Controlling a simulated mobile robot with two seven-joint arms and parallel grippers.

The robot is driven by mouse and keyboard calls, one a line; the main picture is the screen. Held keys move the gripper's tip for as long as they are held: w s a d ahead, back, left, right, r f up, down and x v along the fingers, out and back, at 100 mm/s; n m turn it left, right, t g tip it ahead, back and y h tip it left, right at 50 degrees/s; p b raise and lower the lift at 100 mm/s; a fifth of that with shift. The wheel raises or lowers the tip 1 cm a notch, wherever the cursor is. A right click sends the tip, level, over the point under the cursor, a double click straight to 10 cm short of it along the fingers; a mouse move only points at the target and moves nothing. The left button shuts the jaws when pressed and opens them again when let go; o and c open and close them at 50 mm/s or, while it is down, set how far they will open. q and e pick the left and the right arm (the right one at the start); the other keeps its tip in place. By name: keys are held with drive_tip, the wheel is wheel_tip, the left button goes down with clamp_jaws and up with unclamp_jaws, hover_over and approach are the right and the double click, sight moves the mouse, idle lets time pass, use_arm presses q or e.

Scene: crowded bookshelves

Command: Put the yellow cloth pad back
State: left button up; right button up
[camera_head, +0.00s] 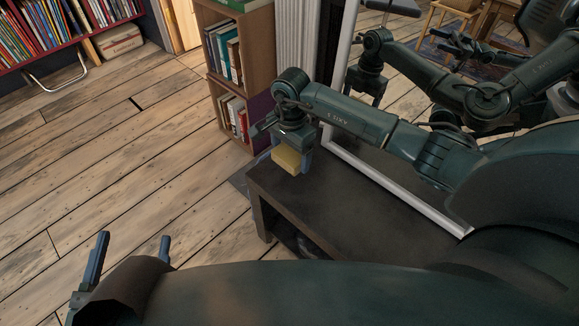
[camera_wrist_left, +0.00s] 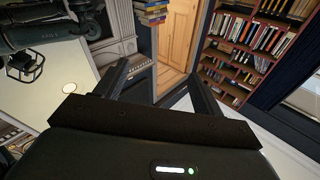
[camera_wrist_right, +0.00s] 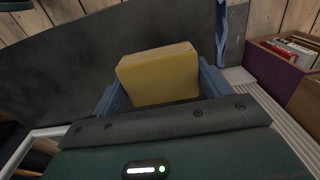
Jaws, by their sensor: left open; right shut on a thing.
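The yellow cloth pad (camera_head: 287,159) is a small thick block. My right gripper (camera_head: 294,158) is shut on it and holds it near the far left corner of a dark low bench (camera_head: 340,205). I cannot tell whether the pad touches the bench. In the right wrist view the pad (camera_wrist_right: 158,75) sits between the fingers of my right gripper (camera_wrist_right: 160,85). My left gripper (camera_head: 132,255) is open and empty, low at the left over the wooden floor. Its spread fingers also show in the left wrist view (camera_wrist_left: 158,82).
A wooden bookcase (camera_head: 243,60) stands just behind the bench. A red bookshelf (camera_head: 75,50) with a box (camera_head: 119,40) is at the far left. The floor (camera_head: 110,165) between is clear.

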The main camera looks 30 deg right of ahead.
wheel_tip(320, 180, down, 5)
drive_tip(key=shift+r+b, duration=0.1)
drive_tip(key=shift+b, duration=0.7)
drive_tip(key=shift+f, duration=0.35)
drive_tip(key=o, duration=1.1)
drive_tip(key=shift+r, duration=0.1)
use_arm(q)
drive_tip(key=shift+w+d+r, duration=0.15)
drive_tip(key=shift+w+d, duration=0.05)
